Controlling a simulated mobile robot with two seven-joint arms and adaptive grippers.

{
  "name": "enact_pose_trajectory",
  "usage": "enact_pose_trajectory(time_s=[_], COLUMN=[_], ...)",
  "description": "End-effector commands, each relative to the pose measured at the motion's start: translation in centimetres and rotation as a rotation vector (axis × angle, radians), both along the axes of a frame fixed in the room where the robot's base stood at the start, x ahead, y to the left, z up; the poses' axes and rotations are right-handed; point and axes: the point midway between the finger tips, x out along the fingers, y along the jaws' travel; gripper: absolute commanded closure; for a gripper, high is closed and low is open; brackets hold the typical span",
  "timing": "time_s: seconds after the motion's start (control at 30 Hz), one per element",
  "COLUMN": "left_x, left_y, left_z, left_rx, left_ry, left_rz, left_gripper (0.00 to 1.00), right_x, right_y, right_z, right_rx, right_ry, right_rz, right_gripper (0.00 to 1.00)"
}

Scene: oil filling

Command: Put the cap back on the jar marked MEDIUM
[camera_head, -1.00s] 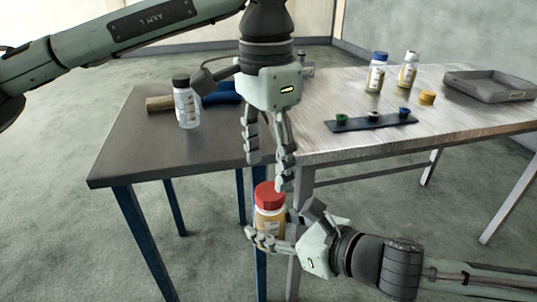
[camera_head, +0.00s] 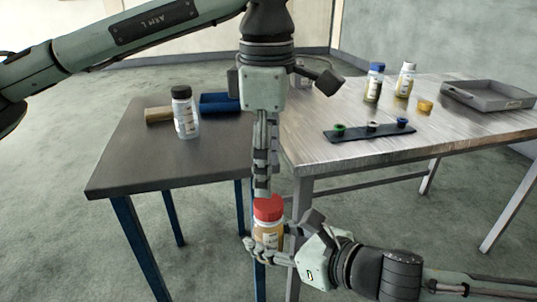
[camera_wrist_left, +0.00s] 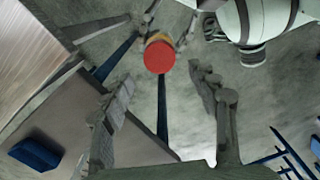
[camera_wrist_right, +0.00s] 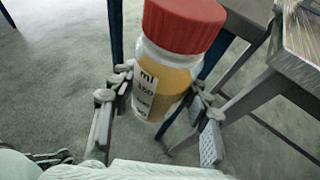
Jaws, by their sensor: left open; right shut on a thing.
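My right gripper (camera_head: 262,248) is shut around a clear jar (camera_head: 268,235) with amber contents, held upright in front of the tables. A red cap (camera_head: 268,207) sits on top of this jar. In the right wrist view the jar (camera_wrist_right: 165,85) shows a scale label with "ml"; no word MEDIUM is readable. My left gripper (camera_head: 262,188) points down just above the red cap, seen edge-on. In the left wrist view its fingers are spread, with the red cap (camera_wrist_left: 159,57) between and beyond them, and nothing is gripped.
A black-capped clear jar (camera_head: 185,113) stands on the dark table (camera_head: 130,178), near a brown cylinder (camera_head: 158,116) and blue item (camera_head: 219,102). The metal table holds two jars (camera_head: 374,83), a yellow cap-like piece (camera_head: 425,106), a dark strip with small coloured pieces (camera_head: 355,135) and a grey tray (camera_head: 487,105).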

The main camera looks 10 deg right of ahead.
Motion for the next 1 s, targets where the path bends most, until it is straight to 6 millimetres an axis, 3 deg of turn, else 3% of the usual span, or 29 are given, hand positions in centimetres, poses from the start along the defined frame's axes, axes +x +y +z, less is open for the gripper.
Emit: enact_pose_trajectory(time_s=[0.7,1.0], left_x=[0.1,0.1], left_y=[-0.1,-0.2], left_z=[1.1,1.3], left_rx=[-0.002,-0.002], left_ry=[0.007,0.006], left_rz=[1.82,2.291], left_gripper=[0.41,0.41], right_x=[0.0,0.0], right_y=[0.0,0.0], right_z=[0.1,0.1], right_rx=[0.0,0.0], right_ry=[-0.001,-0.001], right_rz=[0.0,0.0], right_gripper=[1.0,1.0])
